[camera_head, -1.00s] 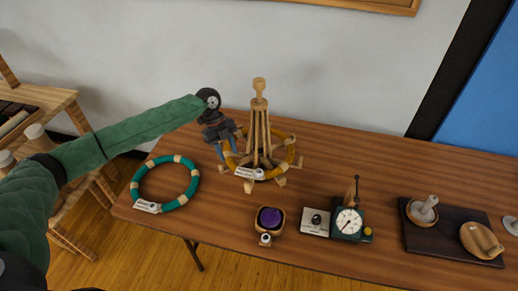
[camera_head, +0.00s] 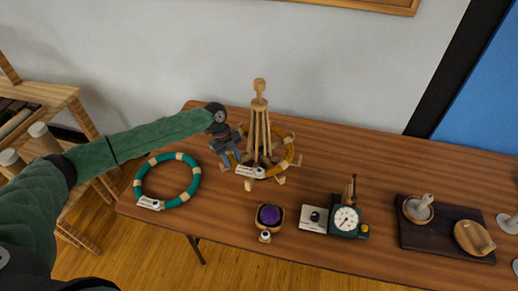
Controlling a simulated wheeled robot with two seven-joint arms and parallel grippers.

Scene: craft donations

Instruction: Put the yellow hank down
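The yellow hank (camera_head: 291,152) is a mustard ring with pale ties and a white tag. It lies around the wooden stand (camera_head: 260,105), low down among its outspread pegs, near the back of the table. My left gripper (camera_head: 231,163) points down at the hank's left side, beside the stand. Its two fingers show a little apart, and it hides part of the ring. I cannot tell whether they grip the hank. My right gripper is out of view.
A teal hank (camera_head: 195,182) lies on the wooden table (camera_head: 340,158) at the left. In front are a purple-topped box (camera_head: 269,216) and a dial device (camera_head: 346,221). A dark board (camera_head: 430,239) with wooden pieces is at right. The table's middle back is clear.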

